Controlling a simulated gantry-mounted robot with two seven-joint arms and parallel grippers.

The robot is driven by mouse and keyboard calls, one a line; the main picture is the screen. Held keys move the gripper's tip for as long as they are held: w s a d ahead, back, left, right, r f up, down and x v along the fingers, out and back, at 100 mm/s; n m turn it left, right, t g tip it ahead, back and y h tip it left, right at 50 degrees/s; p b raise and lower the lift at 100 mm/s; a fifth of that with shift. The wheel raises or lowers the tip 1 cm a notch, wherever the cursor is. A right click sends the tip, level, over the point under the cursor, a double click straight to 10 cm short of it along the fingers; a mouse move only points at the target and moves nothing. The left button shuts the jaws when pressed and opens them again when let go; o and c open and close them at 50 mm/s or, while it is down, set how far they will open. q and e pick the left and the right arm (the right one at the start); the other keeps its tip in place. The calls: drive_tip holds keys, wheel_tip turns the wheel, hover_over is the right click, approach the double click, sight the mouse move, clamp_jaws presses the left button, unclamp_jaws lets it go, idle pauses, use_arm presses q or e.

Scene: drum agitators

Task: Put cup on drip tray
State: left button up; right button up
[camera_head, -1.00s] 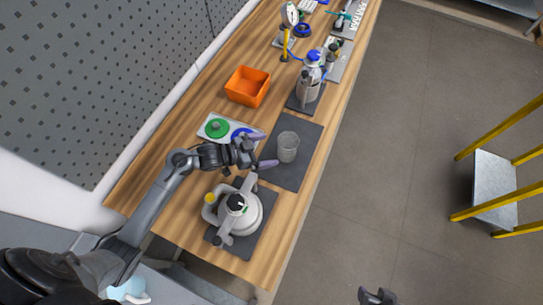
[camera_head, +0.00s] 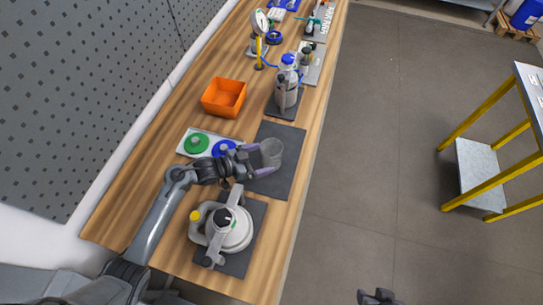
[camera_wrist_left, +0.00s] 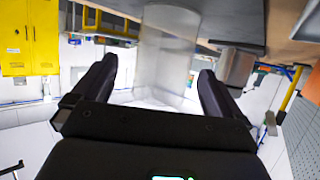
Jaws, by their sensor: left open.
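A translucent grey cup (camera_head: 272,151) stands upright on a dark grey flat mat (camera_head: 285,180) on the bench. No separately marked drip tray shows; I cannot tell which dark mat or plate is the drip tray. My left gripper (camera_head: 259,160) is open, its two purple fingers reaching either side of the cup. In the left wrist view the cup (camera_wrist_left: 165,48) stands between the open fingers of my left gripper (camera_wrist_left: 157,68), with gaps showing on both sides. My right gripper (camera_head: 377,297) is partly cut off at the bottom edge, away from the bench.
A white pot-like device (camera_head: 228,232) stands on a dark mat close to my left arm. A white panel with green and blue discs (camera_head: 197,143) lies behind the gripper. An orange bin (camera_head: 223,97) and a bottle with blue cap (camera_head: 287,85) stand farther back.

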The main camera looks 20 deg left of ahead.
sight(271, 154)
use_arm(q)
drive_tip(key=x, duration=0.4)
drive_tip(key=shift+w+r, duration=0.3)
drive_tip(key=shift+w, duration=0.2)
drive_tip(key=shift+w+d+f, duration=0.2)
drive_tip(key=shift+w+d, duration=0.05)
drive_tip(key=c, duration=1)
